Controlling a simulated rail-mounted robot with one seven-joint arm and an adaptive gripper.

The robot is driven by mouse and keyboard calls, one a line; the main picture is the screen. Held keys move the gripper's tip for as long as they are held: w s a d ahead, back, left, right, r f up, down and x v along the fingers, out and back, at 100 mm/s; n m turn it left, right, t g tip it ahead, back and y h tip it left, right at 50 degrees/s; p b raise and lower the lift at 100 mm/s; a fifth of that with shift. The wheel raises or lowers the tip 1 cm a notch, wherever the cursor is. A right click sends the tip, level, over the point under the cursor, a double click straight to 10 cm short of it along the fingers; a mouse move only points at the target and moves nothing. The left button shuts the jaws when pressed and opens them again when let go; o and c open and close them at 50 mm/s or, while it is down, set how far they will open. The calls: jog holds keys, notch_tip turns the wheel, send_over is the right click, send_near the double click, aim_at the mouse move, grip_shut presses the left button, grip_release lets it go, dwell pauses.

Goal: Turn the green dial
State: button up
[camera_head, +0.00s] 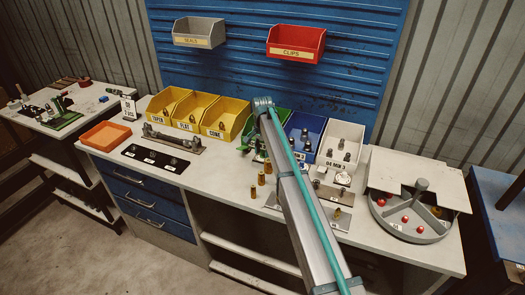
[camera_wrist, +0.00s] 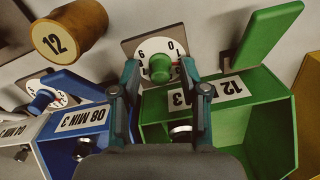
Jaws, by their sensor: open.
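The green dial (camera_wrist: 160,67) is a round knob on a square plate with a white numbered face, in the upper middle of the wrist view. My gripper (camera_wrist: 159,76) is open and empty, with one finger on each side of the dial in the picture. I cannot tell whether either finger touches it. In the head view my arm hides the dial, and the gripper's fingers cannot be made out there. The green bin (camera_wrist: 270,112) stands beside the dial in the wrist view. It shows partly behind my arm in the head view (camera_head: 282,112).
A blue bin (camera_wrist: 98,142) and another dial (camera_wrist: 44,98) with a blue knob lie left of my fingers. A brass-coloured cylinder marked 12 (camera_wrist: 80,30) stands close by at upper left. Yellow bins (camera_head: 195,110) and a divided round tray (camera_head: 425,232) flank my arm.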

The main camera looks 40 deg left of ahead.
grip_shut()
jog(key=shift+n, duration=0.3)
jog(key=shift+n+b, duration=0.85)
jog(key=shift+n, duration=0.35)
jog(key=shift+n+b, duration=0.55)
jog(key=shift+n, duration=0.85)
